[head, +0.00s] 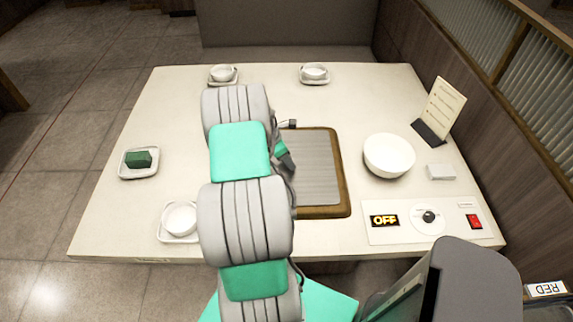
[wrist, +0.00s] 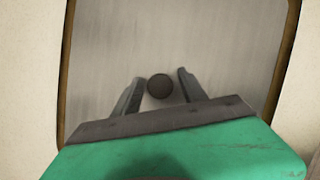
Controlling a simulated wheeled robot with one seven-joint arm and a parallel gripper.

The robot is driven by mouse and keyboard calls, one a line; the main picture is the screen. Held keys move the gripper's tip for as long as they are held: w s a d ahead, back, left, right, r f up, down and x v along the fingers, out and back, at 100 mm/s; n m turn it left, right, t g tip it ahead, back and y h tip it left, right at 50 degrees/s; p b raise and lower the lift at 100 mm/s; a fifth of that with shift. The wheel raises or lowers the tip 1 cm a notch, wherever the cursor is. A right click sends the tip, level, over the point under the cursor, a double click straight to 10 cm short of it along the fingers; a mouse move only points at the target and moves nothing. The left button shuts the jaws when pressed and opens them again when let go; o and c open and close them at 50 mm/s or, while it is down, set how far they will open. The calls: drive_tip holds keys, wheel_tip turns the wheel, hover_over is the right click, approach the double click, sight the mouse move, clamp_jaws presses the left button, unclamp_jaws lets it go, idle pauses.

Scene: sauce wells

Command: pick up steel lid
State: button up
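The steel lid (head: 318,172) is a flat grey brushed plate with a brown wooden rim, set in the table right of my arm in the head view. It fills most of the wrist view (wrist: 215,45). A dark round knob (wrist: 160,87) stands on it. My gripper (wrist: 160,88) is open over the lid, with one finger on each side of the knob and gaps between. I cannot tell how far the fingertips are above the plate. In the head view my arm hides the left part of the lid and the knob.
A white bowl (head: 388,155) stands right of the lid, near a menu stand (head: 441,108) and a small white block (head: 440,171). A control panel (head: 395,233) reads OFF. A green block (head: 138,159) sits on a left dish. Small bowls (head: 223,73) (head: 314,72) (head: 181,218) stand near the edges.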

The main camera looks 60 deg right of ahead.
clamp_jaws()
idle(0.3)
drive_tip(key=shift+w+d+r, duration=0.1)
drive_tip(key=shift+r, duration=0.1)
drive_tip(key=shift+r, duration=0.25)
wheel_tip(320, 180, up, 3)
drive_tip(key=shift+f+b, duration=0.2)
drive_tip(key=shift+b, duration=0.45)
drive_tip(key=w+a+r+b, duration=0.1)
drive_tip(key=w+a+r, duration=0.5)
drive_tip(key=a+r, duration=0.3)
drive_tip(key=a, duration=0.3)
drive_tip(key=shift+w+a+r+b, duration=0.2)
drive_tip(key=shift+a+r+b, duration=0.1)
drive_tip(key=shift+r, duration=0.05)
